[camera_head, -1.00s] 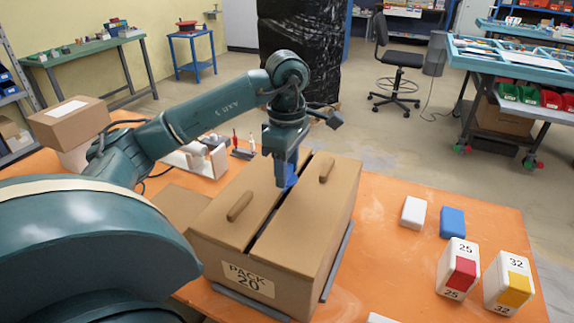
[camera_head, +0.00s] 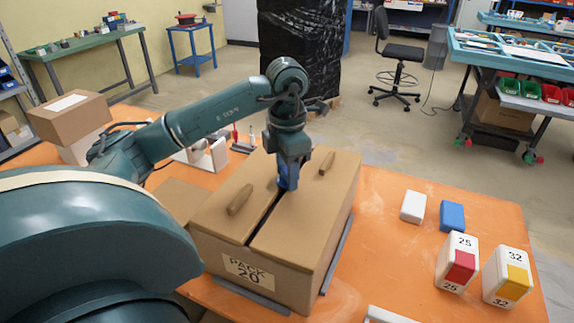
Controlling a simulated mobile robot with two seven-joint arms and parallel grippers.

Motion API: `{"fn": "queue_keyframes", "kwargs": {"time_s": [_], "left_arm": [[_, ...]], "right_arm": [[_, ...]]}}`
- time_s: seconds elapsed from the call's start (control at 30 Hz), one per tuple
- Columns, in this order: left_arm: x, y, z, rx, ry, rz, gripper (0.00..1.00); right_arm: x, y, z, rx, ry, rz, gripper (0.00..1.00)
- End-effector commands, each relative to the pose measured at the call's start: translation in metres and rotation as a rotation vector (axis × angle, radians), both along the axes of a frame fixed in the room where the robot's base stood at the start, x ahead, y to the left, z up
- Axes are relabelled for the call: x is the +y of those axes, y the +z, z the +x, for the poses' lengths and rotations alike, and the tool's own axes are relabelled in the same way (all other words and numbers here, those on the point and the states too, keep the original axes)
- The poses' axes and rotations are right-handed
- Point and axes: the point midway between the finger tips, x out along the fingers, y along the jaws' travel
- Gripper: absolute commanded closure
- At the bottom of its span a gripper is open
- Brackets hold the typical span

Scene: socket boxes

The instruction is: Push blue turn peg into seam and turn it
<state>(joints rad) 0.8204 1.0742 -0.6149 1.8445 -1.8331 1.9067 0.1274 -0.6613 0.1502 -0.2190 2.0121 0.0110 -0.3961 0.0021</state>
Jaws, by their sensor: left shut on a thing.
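A brown cardboard box (camera_head: 290,240) labelled "PACK 20" stands on the orange table. Its top is two flaps with a dark seam (camera_head: 262,219) between them, and each flap has a brown handle. My left gripper (camera_head: 287,184) points down over the seam, between the two handles. It is shut on the blue turn peg (camera_head: 285,183), of which only a small part shows at the fingertips. The peg's lower end is at the seam; how deep it sits cannot be told. My right gripper is not in view.
A white block (camera_head: 413,206) and a blue block (camera_head: 452,216) lie right of the box. Two white boxes, one with a red patch (camera_head: 461,267) and one with a yellow patch (camera_head: 516,284), stand further right. Grey rails flank the box. Small cardboard boxes (camera_head: 70,118) are at the left.

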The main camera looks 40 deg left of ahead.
Motion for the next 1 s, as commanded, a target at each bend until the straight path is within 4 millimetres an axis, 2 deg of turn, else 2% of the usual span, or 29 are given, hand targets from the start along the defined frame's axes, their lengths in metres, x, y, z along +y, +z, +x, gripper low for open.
{"fn": "queue_keyframes", "kwargs": {"time_s": [0.3,0.5,0.7,0.93,0.97,1.0], "left_arm": [[0.0003,0.0015,-0.0001,0.001,0.49,0.001,0.81],[0.0002,0.0006,-0.0001,0.001,0.697,0.001,0.81],[0.0002,-0.0002,-0.0001,0.0,0.775,0.001,0.81],[0.0001,-0.0003,0.0,0.0,0.778,0.001,0.81],[0.0001,-0.0003,0.0,0.0,0.778,0.001,0.57],[0.0001,-0.0003,0.0,0.0,0.777,0.001,0.54]], "right_arm": [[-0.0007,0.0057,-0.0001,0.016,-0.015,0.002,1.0],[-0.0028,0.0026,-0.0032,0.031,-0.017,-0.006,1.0],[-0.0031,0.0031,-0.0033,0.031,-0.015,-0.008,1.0],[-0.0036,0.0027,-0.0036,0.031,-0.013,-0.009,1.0],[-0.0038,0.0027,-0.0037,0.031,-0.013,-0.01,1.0],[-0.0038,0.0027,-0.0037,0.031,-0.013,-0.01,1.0]]}}
